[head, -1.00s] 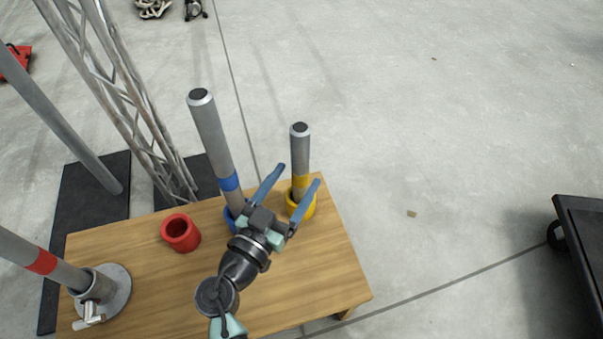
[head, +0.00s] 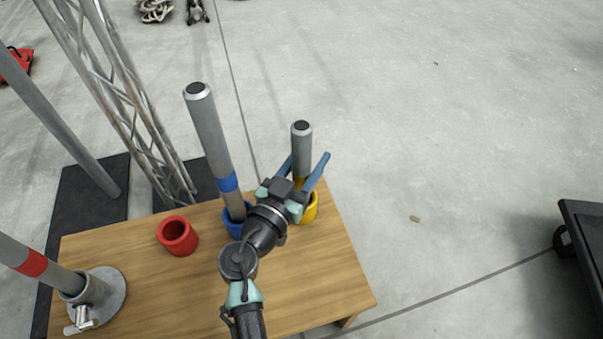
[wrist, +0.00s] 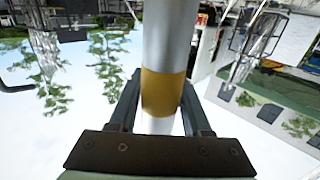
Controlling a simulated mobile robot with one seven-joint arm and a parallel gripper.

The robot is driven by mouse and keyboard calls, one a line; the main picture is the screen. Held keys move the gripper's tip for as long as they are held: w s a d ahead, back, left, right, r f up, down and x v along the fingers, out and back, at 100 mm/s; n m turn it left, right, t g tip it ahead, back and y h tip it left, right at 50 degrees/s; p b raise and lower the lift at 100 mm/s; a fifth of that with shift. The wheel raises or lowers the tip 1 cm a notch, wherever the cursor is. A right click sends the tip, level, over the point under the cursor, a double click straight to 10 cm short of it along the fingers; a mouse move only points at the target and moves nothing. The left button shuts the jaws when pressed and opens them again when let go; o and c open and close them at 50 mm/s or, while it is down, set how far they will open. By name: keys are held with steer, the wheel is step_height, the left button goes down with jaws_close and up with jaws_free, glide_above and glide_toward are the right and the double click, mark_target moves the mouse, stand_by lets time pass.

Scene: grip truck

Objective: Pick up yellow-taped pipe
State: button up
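The yellow-taped pipe (head: 302,150) is a grey pipe with a dark top, standing upright in the yellow cup (head: 311,208) near the table's far right corner. My gripper (head: 307,168) is open, with its blue fingers on either side of the pipe at about the height of the tape. In the wrist view the pipe's yellow tape band (wrist: 161,92) lies between the two fingers (wrist: 160,105). A gap seems to show beside at least the right finger. My wrist hides part of the cup in the head view.
A taller blue-taped pipe (head: 212,130) stands in a blue cup (head: 235,226) just left of my gripper. An empty red cup (head: 177,236) and a red-taped pipe (head: 35,262) in a metal base (head: 111,290) are further left on the wooden table (head: 180,290). Open floor lies to the right.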

jaws_close()
